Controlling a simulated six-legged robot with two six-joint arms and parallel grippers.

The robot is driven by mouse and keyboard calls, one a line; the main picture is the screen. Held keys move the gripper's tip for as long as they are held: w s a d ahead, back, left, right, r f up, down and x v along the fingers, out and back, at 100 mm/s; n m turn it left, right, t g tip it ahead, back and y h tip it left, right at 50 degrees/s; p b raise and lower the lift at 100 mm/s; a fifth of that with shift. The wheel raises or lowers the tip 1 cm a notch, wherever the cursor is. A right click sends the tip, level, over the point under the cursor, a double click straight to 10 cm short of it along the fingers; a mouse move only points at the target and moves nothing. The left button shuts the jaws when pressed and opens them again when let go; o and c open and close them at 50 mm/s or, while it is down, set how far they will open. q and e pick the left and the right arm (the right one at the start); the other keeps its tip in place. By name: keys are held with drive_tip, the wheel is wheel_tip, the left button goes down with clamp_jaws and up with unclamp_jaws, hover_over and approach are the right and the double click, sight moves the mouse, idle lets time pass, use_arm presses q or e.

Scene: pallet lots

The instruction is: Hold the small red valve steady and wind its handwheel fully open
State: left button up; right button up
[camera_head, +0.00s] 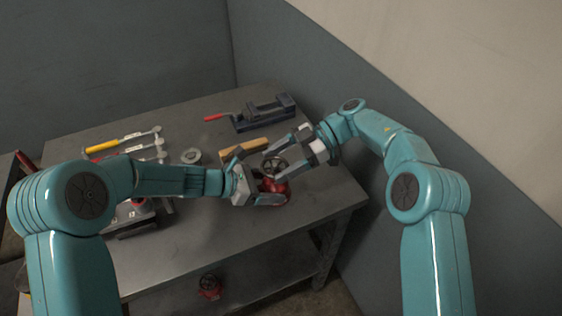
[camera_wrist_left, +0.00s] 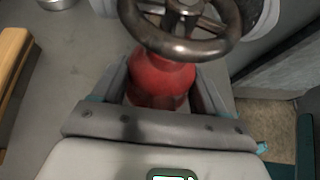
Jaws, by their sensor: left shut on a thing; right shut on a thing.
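The small red valve (camera_head: 278,186) stands near the table's right front part, with a dark spoked handwheel (camera_head: 274,164) on top. My left gripper (camera_head: 266,175) is shut around the red body from the left. In the left wrist view the red body (camera_wrist_left: 160,82) sits between its two fingers, below the handwheel (camera_wrist_left: 178,44). My right gripper (camera_head: 280,162) comes in from the right and is shut on the handwheel. Its grey fingers show at both sides of the wheel at the top of the left wrist view. The valve's base is mostly hidden.
A wooden block (camera_head: 244,148) lies just behind my left gripper, and a metal ring (camera_head: 191,156) is farther left. A dark vise (camera_head: 265,116) stands at the back. Hand tools (camera_head: 124,141) lie at the left. Another red valve (camera_head: 209,286) is on the lower shelf (camera_head: 260,268).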

drive_tip(key=shift+w+a+r+n+g+h, duration=0.2)
drive_tip(key=shift+w+n+g+h, duration=0.1)
drive_tip(key=shift+n+g, duration=0.45)
drive_tip(key=shift+s+f+n+g+h, duration=0.1)
drive_tip(key=shift+s+n+g+h, duration=0.15)
drive_tip(key=shift+n+g+h, duration=0.15)
drive_tip(key=o, duration=1.1)
drive_tip(key=shift+d, duration=0.1)
drive_tip(key=shift+w+m+t+y, duration=0.15)
drive_tip(key=shift+m+t+y, duration=0.3)
drive_tip(key=shift+m, duration=0.1)
